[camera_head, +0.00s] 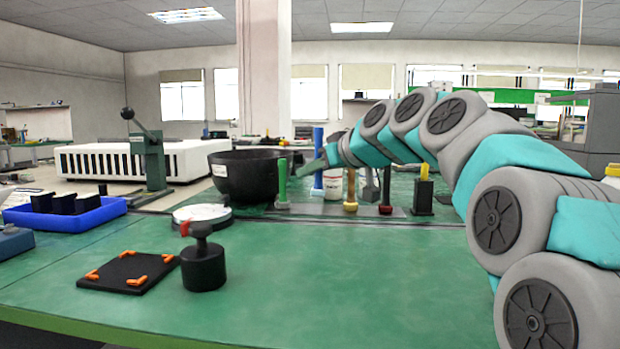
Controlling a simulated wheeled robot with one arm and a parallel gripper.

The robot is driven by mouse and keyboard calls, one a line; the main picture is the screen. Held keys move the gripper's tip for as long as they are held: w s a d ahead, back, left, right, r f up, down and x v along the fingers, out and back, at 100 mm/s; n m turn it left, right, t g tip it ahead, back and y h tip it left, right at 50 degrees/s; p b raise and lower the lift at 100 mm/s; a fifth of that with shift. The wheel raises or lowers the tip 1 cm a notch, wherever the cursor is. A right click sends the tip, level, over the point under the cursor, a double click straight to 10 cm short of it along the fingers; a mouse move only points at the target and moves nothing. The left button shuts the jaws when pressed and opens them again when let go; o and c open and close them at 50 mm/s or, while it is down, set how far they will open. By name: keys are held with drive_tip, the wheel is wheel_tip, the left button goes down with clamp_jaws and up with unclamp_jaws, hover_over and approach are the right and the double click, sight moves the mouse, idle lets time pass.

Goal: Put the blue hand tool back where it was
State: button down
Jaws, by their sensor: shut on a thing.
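The blue hand tool (318,139) is upright at the back of the green table, between a green tool and a yellow-brown tool. My gripper (318,162) reaches in from the right and is shut on its shaft; the gripper partly covers the tool's middle. The tool's lower end shows a little higher in the picture than the feet of the neighbouring tools. I cannot tell whether it touches the grey rack strip (365,212) beneath.
A green tool (282,183), a yellow-brown tool (351,190), a dark red tool (386,190) and a black block (423,195) stand along the strip. A black bowl (243,178) is close on the left. A black weight (203,267) and black plate (125,273) sit nearer; the front middle is clear.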

drive_tip(key=w, duration=0.1)
drive_tip(key=w+p, duration=0.1)
drive_tip(key=w, duration=0.1)
drive_tip(key=w+a+p, duration=0.1)
drive_tip(key=w, duration=0.1)
drive_tip(key=shift+w+f, duration=0.2)
drive_tip(key=shift+f, duration=0.1)
drive_tip(key=shift+f+b, duration=0.85)
drive_tip(key=shift+f, duration=0.9)
drive_tip(key=shift+f+b, duration=0.25)
drive_tip(key=shift+b, duration=0.05)
drive_tip(key=c, duration=0.8)
unclamp_jaws()
drive_tip(key=shift+r, duration=0.1)
drive_tip(key=shift+s+d+r+p, duration=0.1)
drive_tip(key=shift+r+p, duration=0.15)
drive_tip(key=shift+p, duration=0.1)
drive_tip(key=v, duration=1.1)
drive_tip(key=shift+s+d, duration=0.25)
drive_tip(key=shift+r, duration=0.15)
